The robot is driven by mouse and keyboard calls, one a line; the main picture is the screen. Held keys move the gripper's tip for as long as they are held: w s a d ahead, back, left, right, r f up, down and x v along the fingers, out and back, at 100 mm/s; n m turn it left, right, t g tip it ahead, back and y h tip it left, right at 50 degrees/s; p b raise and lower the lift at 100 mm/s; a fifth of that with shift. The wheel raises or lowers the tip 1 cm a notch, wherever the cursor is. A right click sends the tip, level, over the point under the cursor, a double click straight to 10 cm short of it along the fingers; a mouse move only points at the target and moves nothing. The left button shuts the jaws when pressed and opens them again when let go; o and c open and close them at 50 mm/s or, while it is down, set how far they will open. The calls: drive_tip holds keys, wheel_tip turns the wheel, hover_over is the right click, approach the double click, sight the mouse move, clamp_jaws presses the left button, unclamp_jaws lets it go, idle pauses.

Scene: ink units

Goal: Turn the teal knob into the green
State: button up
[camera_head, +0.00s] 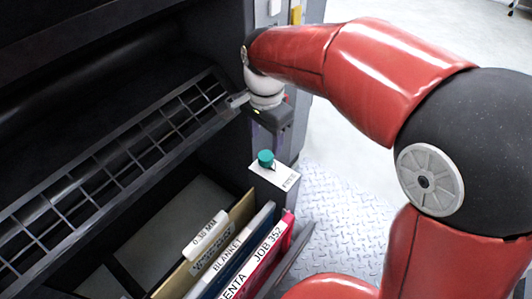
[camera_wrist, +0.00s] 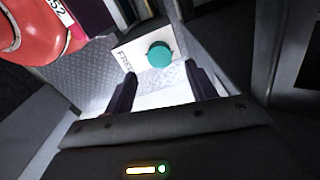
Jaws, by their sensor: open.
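The teal knob (camera_head: 265,158) sits on a small white plate (camera_head: 283,178) on the machine's side, below my wrist in the head view. In the wrist view the round face of the teal knob (camera_wrist: 160,54) shows beyond and between my fingertips. Black lettering on the white plate (camera_wrist: 124,50) is too blurred to read fully. A green zone on the plate cannot be made out in either view. My gripper (camera_wrist: 160,70) is open, with its two dark fingers apart and nothing between them. Whether a finger touches the knob cannot be told.
A dark slotted rack (camera_head: 110,170) runs along the machine at left. Below it stand several labelled folders, one marked BLANKET (camera_head: 230,255) and a pink one marked JOB 352 (camera_head: 270,248). Diamond-plate floor (camera_head: 345,215) lies open to the right of the plate.

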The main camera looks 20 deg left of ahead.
sight(266, 155)
wheel_tip(266, 155, down, 6)
drive_tip(key=shift+r+b, duration=0.1)
drive_tip(key=shift+b, duration=0.35)
drive_tip(key=c, duration=1)
